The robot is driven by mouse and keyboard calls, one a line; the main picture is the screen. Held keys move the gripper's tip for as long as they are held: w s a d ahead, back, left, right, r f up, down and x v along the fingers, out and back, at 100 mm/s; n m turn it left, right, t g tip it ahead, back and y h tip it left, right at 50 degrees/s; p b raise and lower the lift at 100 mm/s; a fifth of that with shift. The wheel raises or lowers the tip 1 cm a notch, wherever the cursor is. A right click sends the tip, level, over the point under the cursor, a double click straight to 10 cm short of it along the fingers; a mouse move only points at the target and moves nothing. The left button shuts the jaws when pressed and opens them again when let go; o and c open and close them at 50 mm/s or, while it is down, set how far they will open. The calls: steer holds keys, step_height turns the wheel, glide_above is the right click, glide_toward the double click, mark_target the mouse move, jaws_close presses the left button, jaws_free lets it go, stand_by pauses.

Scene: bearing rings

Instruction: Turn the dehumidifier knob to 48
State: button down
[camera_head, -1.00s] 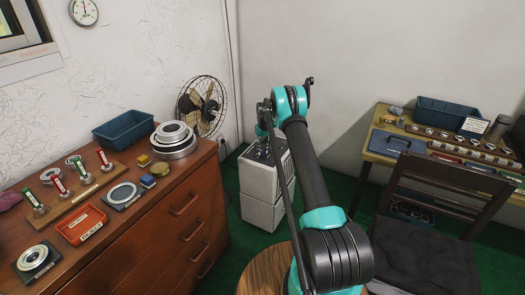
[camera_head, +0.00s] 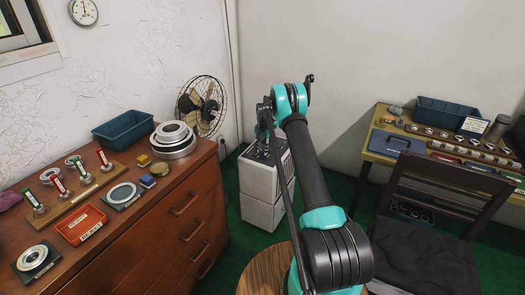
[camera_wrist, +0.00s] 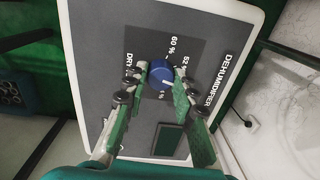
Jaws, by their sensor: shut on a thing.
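The dehumidifier (camera_head: 257,178) is a pale box on the floor, partly behind my arm in the head view. In the wrist view its grey top panel (camera_wrist: 90,75) fills the middle, with the word DEHUMIDIFIER along the right edge. The round blue knob (camera_wrist: 160,73) sits on a dark dial plate marked DRY, 60 % and 52 %; other marks are covered or unreadable. A pale pointer line on the knob faces the lower right in this view. My gripper (camera_wrist: 161,81) is shut on the knob, one green-padded finger on each side.
A wooden dresser (camera_head: 180,235) with bearing rings and trays stands left. A fan (camera_head: 202,105) stands behind it by the wall. A dark chair (camera_head: 430,220) and a yellow bench (camera_head: 378,148) are at right. A round wooden table (camera_head: 262,270) is in front.

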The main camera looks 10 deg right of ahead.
mark_target(263, 151)
steer(key=shift+m, duration=1.1)
steer(key=c, duration=1.2)
jaws_free()
step_height(263, 151, up, 12)
steer(key=shift+s+d+r, duration=0.1)
steer(key=shift+s+d, duration=0.05)
